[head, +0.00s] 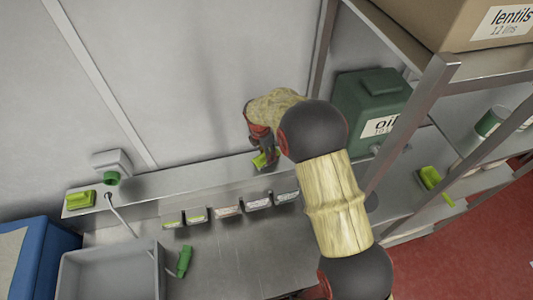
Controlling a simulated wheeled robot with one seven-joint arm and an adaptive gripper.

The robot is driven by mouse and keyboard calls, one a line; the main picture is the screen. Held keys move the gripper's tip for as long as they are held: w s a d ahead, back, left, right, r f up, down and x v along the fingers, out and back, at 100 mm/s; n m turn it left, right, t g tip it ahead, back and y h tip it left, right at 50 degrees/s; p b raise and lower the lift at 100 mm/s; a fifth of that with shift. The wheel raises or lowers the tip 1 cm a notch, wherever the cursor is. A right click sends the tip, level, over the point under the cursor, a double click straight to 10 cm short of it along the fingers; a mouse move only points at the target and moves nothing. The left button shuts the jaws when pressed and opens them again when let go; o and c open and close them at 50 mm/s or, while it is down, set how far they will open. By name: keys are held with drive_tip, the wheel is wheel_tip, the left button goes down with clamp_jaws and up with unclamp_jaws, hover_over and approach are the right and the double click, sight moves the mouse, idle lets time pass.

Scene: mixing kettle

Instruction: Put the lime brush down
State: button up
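Two other lime items show: one (80,200) lies on the left end of the ledge, and one (431,178) lies on the rack shelf at right.
A green oil canister (365,97) stands just right of my gripper. Several small labelled holders (228,208) line the front below the ledge. A grey bin (100,272), a green plug-like piece (184,261) and a blue container (42,255) are at lower left. The ledge's middle is clear.

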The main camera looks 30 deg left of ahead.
sight(263, 154)
drive_tip(key=shift+f, duration=0.2)
drive_tip(key=o, duration=1.1)
drive_tip(key=shift+o, duration=0.5)
wheel_tip(263, 154, up, 12)
drive_tip(key=s+b, duration=0.1)
drive_tip(key=b, duration=0.1)
drive_tip(key=shift+s+a+r, duration=0.15)
drive_tip(key=shift+s+a, duration=0.15)
drive_tip(key=shift+a, duration=0.15)
